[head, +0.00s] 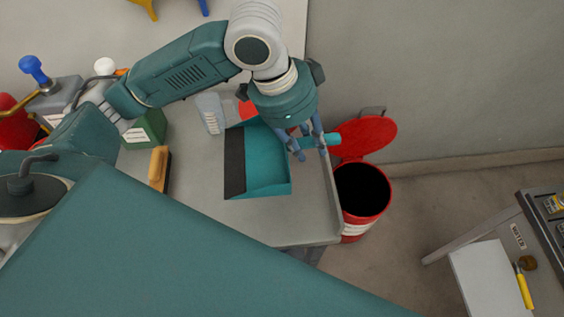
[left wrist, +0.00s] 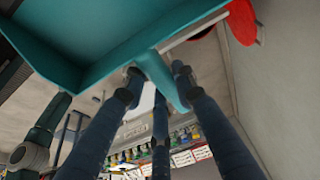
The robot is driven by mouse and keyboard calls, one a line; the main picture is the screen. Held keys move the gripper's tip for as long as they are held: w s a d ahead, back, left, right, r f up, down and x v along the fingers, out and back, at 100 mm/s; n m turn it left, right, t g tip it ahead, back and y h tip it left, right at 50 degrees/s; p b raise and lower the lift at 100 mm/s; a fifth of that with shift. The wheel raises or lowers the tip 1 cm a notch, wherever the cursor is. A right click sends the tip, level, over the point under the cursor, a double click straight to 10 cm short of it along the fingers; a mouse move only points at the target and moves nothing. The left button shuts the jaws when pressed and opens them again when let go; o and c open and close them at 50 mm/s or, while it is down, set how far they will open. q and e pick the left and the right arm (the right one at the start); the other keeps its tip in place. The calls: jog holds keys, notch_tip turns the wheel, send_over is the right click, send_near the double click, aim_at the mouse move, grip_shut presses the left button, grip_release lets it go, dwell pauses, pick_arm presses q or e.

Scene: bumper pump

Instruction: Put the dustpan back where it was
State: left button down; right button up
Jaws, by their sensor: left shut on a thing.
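The teal dustpan (head: 268,174) with a dark front lip is at the right end of the grey table (head: 290,222) in the head view. Its handle (head: 328,140) points right, toward the table's right edge. My left gripper (head: 308,145) is shut on the dustpan at its handle end. In the left wrist view the dustpan (left wrist: 90,30) fills the upper left, and the fingers (left wrist: 155,90) close around its handle. I cannot tell whether the pan touches the tabletop. My right gripper is not in view.
A red bin (head: 363,195) with its lid open stands beside the table's right edge. On the table are a yellow-brown brush (head: 158,168), a clear beaker (head: 211,113) and a green box (head: 147,129). Another desk (head: 490,270) stands at the lower right.

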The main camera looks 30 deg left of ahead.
aim_at(283, 161)
pick_arm(q)
jog(key=shift+s+f+p, duration=0.15)
jog(key=shift+f+p, duration=0.05)
jog(key=shift+f, duration=4.35)
jog(key=shift+s+f+p, duration=0.15)
jog(key=shift+f, duration=4.4)
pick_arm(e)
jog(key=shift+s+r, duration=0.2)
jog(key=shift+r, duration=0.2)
pick_arm(q)
jog(key=shift+d, duration=0.1)
jog(key=c, duration=1.4)
grip_release()
jog(key=shift+f, duration=0.15)
jog(key=v, duration=1.2)
jog(key=shift+s+b, duration=0.1)
jog(key=shift+b, duration=0.2)
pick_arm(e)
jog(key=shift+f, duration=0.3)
